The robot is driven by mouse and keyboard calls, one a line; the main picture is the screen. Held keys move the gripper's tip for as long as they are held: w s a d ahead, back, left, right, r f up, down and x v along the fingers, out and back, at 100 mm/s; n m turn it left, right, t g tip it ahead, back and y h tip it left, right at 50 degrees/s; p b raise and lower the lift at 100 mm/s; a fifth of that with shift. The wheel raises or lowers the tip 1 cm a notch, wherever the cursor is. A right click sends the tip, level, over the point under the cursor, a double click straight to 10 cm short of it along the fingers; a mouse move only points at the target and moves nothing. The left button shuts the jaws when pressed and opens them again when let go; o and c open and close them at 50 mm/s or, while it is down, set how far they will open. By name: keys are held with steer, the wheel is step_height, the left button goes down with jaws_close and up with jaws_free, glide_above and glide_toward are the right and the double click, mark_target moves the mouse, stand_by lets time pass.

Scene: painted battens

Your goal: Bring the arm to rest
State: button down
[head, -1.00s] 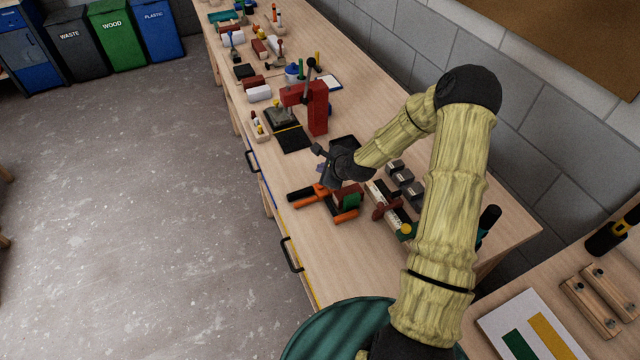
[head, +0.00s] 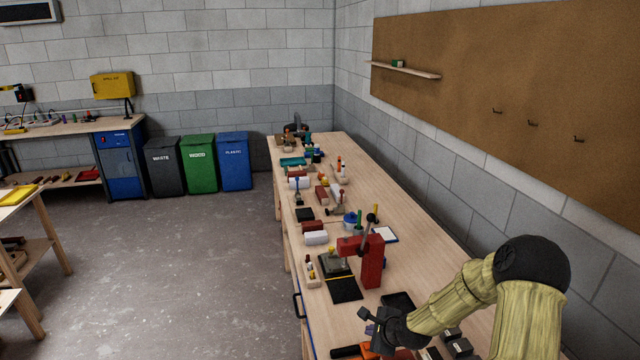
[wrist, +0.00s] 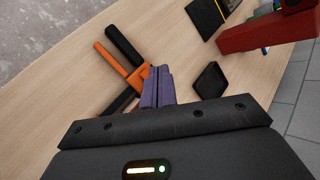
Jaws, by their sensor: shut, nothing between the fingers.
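My gripper (head: 371,328) hangs over the wooden workbench (head: 425,262), at the lower right of the head view. In the wrist view its purple fingers (wrist: 158,86) are together with nothing between them. Below and beside them lies an orange and black clamp (wrist: 118,58) on the bench. Whether the fingers touch it I cannot tell; they look to be above it. My arm is bent, its upper part running out of the head view at the bottom right.
A red press (head: 371,266) stands on the bench just beyond my gripper. A small black tray (wrist: 210,80) lies close by. Several tools and blocks line the bench further back. A corkboard wall (head: 520,100) is to the right. The floor (head: 190,270) on the left is clear.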

steer(key=s+r+n+g+h, duration=0.1)
steer(key=s+r+n, duration=0.4)
steer(key=s, duration=0.3)
steer(key=s+r+n+g+h, duration=0.1)
steer(key=s+r+n+g, duration=0.1)
steer(key=s+r+n, duration=0.3)
steer(key=s+r+n+g+h, duration=0.1)
steer(key=s+r+n, duration=0.4)
steer(key=s+n, duration=0.5)
steer(key=s+g, duration=0.1)
steer(key=s, duration=0.1)
steer(key=shift+s+r, duration=0.3)
steer(key=shift+a, duration=0.1)
